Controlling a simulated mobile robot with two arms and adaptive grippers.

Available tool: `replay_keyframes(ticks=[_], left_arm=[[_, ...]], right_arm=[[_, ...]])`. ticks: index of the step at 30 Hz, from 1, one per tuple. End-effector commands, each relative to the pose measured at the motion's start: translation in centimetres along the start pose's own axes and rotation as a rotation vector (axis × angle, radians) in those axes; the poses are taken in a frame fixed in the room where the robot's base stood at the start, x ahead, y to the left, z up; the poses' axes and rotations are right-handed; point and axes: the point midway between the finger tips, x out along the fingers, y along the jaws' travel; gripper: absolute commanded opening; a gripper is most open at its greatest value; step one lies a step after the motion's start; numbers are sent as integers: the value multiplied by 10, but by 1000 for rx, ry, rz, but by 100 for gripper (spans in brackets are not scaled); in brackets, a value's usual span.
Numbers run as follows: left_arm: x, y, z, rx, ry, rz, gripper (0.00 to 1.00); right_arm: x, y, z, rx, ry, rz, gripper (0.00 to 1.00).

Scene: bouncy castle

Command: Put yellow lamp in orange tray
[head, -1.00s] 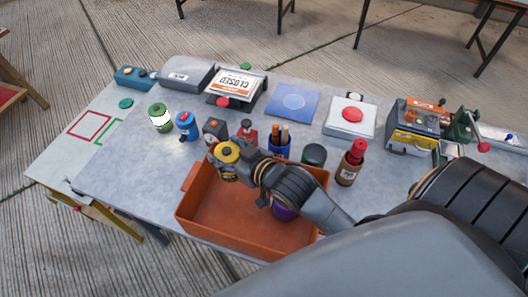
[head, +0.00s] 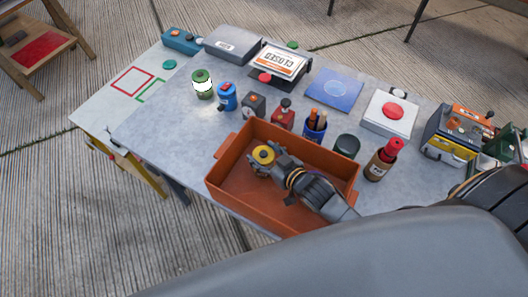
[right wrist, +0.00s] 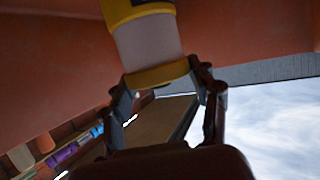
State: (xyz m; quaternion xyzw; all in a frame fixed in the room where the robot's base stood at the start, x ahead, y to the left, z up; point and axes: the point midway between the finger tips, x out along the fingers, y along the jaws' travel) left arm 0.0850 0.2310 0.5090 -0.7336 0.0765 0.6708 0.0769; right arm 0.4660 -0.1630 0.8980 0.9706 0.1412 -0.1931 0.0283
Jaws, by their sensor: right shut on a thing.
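The yellow lamp (head: 263,153) is in the jaws of my right gripper (head: 265,166), over the inside of the orange tray (head: 225,184). In the right wrist view the lamp (right wrist: 147,38) has yellow ends and a pale grey middle, and the gripper's fingers (right wrist: 163,92) close on its near yellow end. I cannot tell whether the lamp touches the tray. My right forearm hides part of the tray's inside. My left gripper is not in view.
The table's left end is mostly clear.

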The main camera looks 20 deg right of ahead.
Motion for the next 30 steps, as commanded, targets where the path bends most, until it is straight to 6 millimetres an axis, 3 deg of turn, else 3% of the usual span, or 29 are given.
replay_keyframes(ticks=[9, 10, 12, 25, 30], left_arm=[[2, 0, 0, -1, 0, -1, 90], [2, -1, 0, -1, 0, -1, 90], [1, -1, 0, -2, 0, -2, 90], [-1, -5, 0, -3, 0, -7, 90], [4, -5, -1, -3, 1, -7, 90]], right_arm=[[2, 0, 2, 0, 3, 0, 0], [1, 0, 2, 0, 0, 0, 66], [1, 0, 2, 0, 0, 0, 80], [-1, 0, -2, 0, 0, 0, 83], [-24, 0, 2, 1, -2, 0, 83]])
